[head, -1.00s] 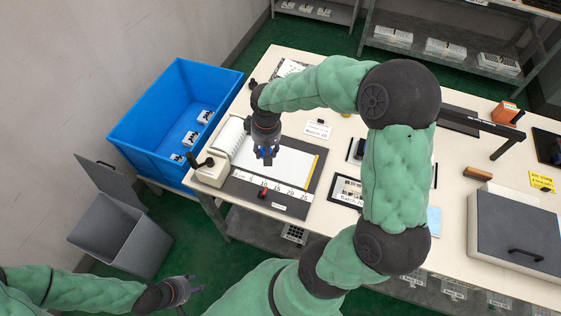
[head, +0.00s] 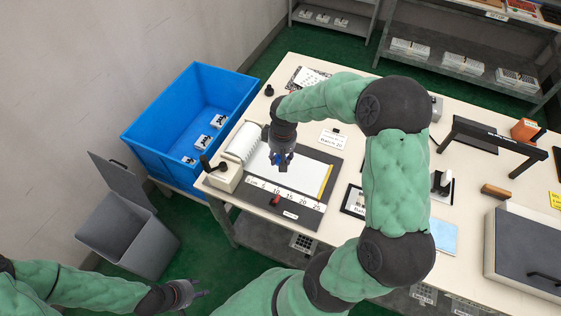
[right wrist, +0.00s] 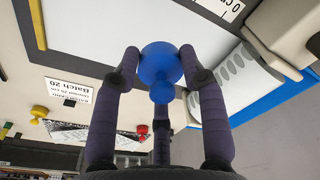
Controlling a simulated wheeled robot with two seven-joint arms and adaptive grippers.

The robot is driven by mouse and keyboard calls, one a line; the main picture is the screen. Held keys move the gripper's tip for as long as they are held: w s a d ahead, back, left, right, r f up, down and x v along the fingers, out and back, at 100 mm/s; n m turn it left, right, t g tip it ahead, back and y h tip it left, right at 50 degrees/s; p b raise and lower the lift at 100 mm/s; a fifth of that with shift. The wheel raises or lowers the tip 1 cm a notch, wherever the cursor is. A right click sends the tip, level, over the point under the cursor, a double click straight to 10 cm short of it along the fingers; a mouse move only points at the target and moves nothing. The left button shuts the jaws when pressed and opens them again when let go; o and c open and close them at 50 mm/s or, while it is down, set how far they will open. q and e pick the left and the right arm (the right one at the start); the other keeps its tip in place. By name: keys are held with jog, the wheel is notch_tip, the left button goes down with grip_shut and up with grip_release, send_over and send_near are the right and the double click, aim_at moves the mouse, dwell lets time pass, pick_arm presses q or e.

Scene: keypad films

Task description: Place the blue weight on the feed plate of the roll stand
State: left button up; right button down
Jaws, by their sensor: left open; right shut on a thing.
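The roll stand has a white roll (head: 243,143), a white sheet (head: 308,177) and a dark plate (head: 244,189) with a numbered ruler. My right gripper (head: 281,165) hangs over the sheet, just right of the roll. It is shut on the blue weight, a round knobbed piece (right wrist: 160,65) between its fingers in the right wrist view. In the head view the fingers mostly hide the weight. Whether it touches the sheet I cannot tell. My left gripper (head: 187,292) is open and empty at the lower left, away from the table.
A blue bin (head: 150,137) with several small white packs stands left of the table, with a grey lidded bin (head: 125,240) in front. A red knob (head: 276,200) sits by the ruler. A batch card (head: 333,139) lies right of the stand. A black-topped frame (head: 495,135) stands farther right.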

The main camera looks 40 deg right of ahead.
jog(key=w+f, duration=0.1)
jog(key=w+d+f, duration=0.1)
jog(key=f, duration=0.1)
jog(key=w+d+f+b, duration=0.1)
jog(key=f, duration=0.1)
jog(key=shift+w+d+f, duration=0.1)
jog(key=shift+w+d, duration=0.05)
jog(key=shift+w+d+f+b, duration=0.1)
jog(key=shift+f+b, duration=0.15)
jog(key=shift+f, duration=0.6)
jog(key=shift+w+d+f+b, duration=0.1)
jog(key=shift+f+b, duration=0.15)
jog(key=shift+f, duration=0.6)
jog(key=shift+f, duration=0.2)
jog(key=c, duration=0.7)
grip_release()
jog(key=shift+a, duration=0.1)
jog(key=shift+r, duration=0.15)
